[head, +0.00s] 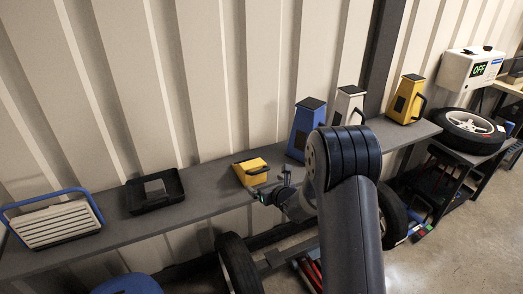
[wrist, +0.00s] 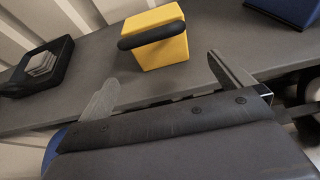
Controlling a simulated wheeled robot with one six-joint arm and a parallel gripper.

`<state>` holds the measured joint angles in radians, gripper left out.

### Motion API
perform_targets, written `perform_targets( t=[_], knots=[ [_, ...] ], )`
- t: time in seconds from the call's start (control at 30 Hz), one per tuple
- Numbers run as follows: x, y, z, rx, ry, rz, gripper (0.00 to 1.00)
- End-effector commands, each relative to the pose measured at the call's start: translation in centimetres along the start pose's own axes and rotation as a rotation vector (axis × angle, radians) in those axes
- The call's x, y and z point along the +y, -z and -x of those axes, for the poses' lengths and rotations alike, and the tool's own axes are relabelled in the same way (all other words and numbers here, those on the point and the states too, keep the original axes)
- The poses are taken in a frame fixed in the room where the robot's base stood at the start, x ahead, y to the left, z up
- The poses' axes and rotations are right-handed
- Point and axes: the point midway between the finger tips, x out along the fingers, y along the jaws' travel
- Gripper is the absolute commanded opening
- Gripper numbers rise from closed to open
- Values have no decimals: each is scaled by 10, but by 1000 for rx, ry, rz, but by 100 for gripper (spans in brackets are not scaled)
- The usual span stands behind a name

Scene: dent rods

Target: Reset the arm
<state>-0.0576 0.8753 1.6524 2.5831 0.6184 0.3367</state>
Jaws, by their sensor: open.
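My gripper (head: 277,191) is at the front edge of the grey shelf in the head view, just right of a small yellow box with a black handle (head: 251,171). In the wrist view my gripper (wrist: 165,80) has its two fingers wide apart with nothing between them. The yellow box (wrist: 160,50) stands on the shelf beyond the fingertips, apart from them. My arm covers part of the shelf and the floor in the head view.
The shelf (head: 215,203) also holds a black tray (head: 154,205), a slatted blue-framed box (head: 53,224), and blue (head: 304,127), white (head: 346,107) and yellow (head: 405,100) tall cases. A wheel (head: 468,128) lies at right near an "OFF" box (head: 470,68). A ribbed wall stands behind.

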Motion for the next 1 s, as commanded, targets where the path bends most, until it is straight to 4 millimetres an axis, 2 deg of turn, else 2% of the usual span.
perform_targets(
  t=[0.27, 0.7, 1.0],
  knots=[
    [0, -1, -13, 0, -1, 0, 100],
    [1, -1, -79, 0, -1, 1, 100],
    [0, -1, -115, 0, -1, 1, 100]
  ],
)
